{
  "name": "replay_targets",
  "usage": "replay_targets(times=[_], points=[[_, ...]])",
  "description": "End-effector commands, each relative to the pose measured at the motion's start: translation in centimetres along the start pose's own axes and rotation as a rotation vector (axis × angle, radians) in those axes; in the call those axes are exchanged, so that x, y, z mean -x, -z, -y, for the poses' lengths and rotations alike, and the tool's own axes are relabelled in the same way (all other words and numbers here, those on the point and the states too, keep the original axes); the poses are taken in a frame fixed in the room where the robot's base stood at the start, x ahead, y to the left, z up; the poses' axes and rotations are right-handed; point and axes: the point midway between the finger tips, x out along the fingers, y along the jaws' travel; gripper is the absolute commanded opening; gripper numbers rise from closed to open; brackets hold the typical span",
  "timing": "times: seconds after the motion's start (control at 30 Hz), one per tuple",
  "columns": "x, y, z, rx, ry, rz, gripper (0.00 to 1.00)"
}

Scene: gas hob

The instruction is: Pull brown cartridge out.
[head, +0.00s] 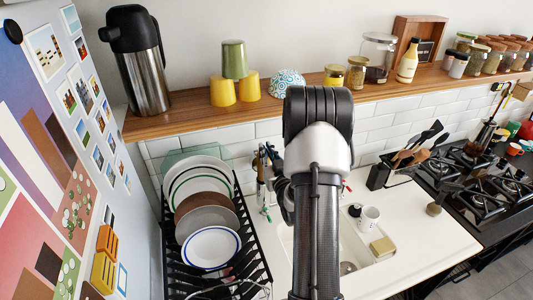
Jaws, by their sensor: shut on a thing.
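I cannot make out a brown cartridge in the head view. My arm rises through the middle of the picture and covers the wall and the worktop behind it. My gripper does not show; it is hidden behind the arm or out of view. Some small dark and metallic fittings (262,168) with bits of green show just left of my arm, against the tiled wall. They are too small and too covered to tell what they are.
A black dish rack (252,238) with several plates stands left of my arm. A wooden shelf (195,122) runs above. The gas hob (490,190) is at right.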

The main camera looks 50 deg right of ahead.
Motion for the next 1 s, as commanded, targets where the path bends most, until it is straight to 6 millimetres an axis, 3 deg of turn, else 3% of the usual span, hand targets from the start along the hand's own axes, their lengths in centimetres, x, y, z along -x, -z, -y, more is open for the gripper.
replay_targets(times=[1.0], points=[[7.7, -0.1, -0.1, 0.000, -0.001, -0.001, 0.00]])
